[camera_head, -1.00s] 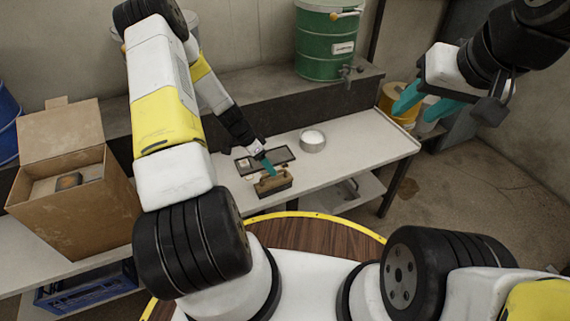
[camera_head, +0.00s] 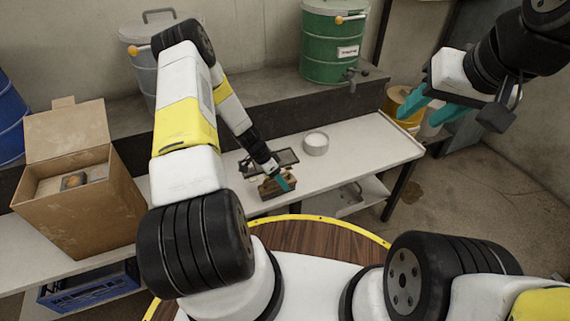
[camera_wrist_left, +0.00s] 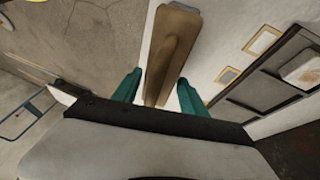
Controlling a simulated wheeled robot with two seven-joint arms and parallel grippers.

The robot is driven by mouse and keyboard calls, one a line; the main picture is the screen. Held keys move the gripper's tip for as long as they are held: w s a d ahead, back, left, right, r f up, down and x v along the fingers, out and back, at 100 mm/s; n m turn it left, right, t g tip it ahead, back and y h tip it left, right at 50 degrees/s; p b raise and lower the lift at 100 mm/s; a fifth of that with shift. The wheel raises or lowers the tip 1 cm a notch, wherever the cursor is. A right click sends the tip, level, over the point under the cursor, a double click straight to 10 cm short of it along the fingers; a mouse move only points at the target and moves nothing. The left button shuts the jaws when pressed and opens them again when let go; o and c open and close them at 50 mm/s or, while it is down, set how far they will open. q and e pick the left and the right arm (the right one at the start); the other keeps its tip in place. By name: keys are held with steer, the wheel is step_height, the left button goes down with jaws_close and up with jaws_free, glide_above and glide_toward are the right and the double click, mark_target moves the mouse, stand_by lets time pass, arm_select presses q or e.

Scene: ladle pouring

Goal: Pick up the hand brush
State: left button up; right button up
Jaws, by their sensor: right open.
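The hand brush (camera_head: 270,190) is a wooden piece with a darker lower part, lying near the front edge of the pale bench. In the left wrist view its brown wooden handle (camera_wrist_left: 174,42) runs up between the teal fingers. My left gripper (camera_head: 285,182) is at the brush; in the wrist view the gripper (camera_wrist_left: 160,78) is open, one finger on each side of the handle, with narrow gaps visible. The gripper and arm hide part of the brush in the head view. My right gripper (camera_head: 430,108) is open and empty, raised at the upper right, away from the bench.
A dark tray (camera_head: 285,158) lies just behind the brush, and a round pale bowl (camera_head: 316,143) stands to its right. A cardboard box (camera_head: 85,215) is at left, a green drum (camera_head: 332,45) on the back ledge. The bench's right part (camera_head: 370,148) is clear.

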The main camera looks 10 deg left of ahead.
arm_select(q)
jaws_close()
steer(key=shift+r, duration=0.45)
steer(key=r, duration=0.2)
steer(key=shift+s+a+r, duration=0.1)
steer(key=shift+s+r, duration=0.1)
steer(key=shift+r, duration=0.2)
steer(key=s+a+r, duration=0.1)
steer(key=s+a, duration=0.3)
steer(key=s, duration=1.1)
steer(key=shift+a+r, duration=0.15)
steer(key=shift+a, duration=0.05)
